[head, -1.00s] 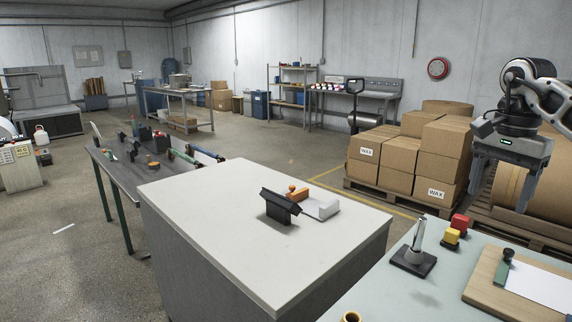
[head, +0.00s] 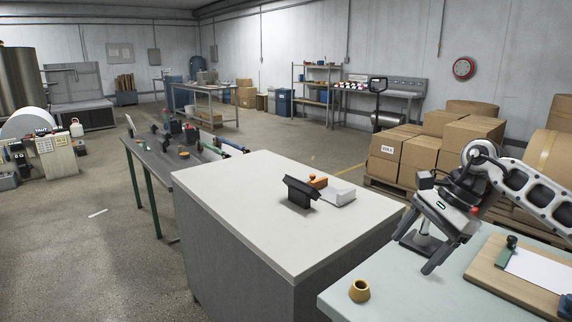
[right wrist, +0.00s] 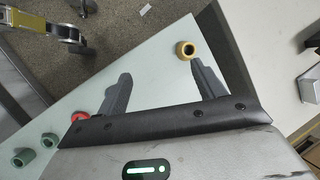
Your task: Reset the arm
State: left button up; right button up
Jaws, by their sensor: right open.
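My right gripper (head: 416,254) is open and empty, low over the pale green table at the right of the head view. Its two dark fingers point down and to the left. It hides most of a small stand with a dark base (head: 424,243). In the right wrist view the open fingers (right wrist: 160,70) stand apart over the table, with nothing between them. A brass ring-shaped piece (head: 359,290) lies apart from the gripper near the table's edge; it also shows beyond one fingertip in the right wrist view (right wrist: 185,48). My left gripper is not seen.
A wooden board (head: 490,278) with a white sheet (head: 540,270) and a green bar lies right of the gripper. A white-topped cabinet (head: 250,200) holds a black holder (head: 300,192). Cartons (head: 420,155) stand behind. Red (right wrist: 80,116) and green rings (right wrist: 22,156) show in the wrist view.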

jog(key=s+a+f+m+t+y, duration=0.2)
jog(key=s+a+m+y, duration=0.15)
jog(key=a+m, duration=0.4)
jog(key=s+a+f+m+t+y, duration=0.2)
jog(key=a+m+t+y, duration=0.1)
jog(key=a+m+y, duration=0.4)
jog(key=s+a+f+m+t+y, duration=0.25)
jog(key=a+m, duration=0.25)
jog(key=a, duration=0.4)
jog(key=s+d+f+n+h, duration=0.4)
jog(key=f+n, duration=0.3)
jog(key=n, duration=0.5)
jog(key=s+d+f+n+t+h, duration=0.1)
jog(key=s+d+f+n+h, duration=0.3)
jog(key=n, duration=0.8)
jog(key=s+d+f+n+t+h, duration=0.1)
jog(key=s+d+f+n+h, duration=0.3)
jog(key=s+f+n+h, duration=0.3)
notch_tip(320, 180, down, 5)
jog(key=s+n, duration=0.2)
jog(key=n, duration=0.3)
jog(key=shift+d+h, duration=0.3)
jog(key=shift+d, duration=0.1)
jog(key=shift+r, duration=0.15)
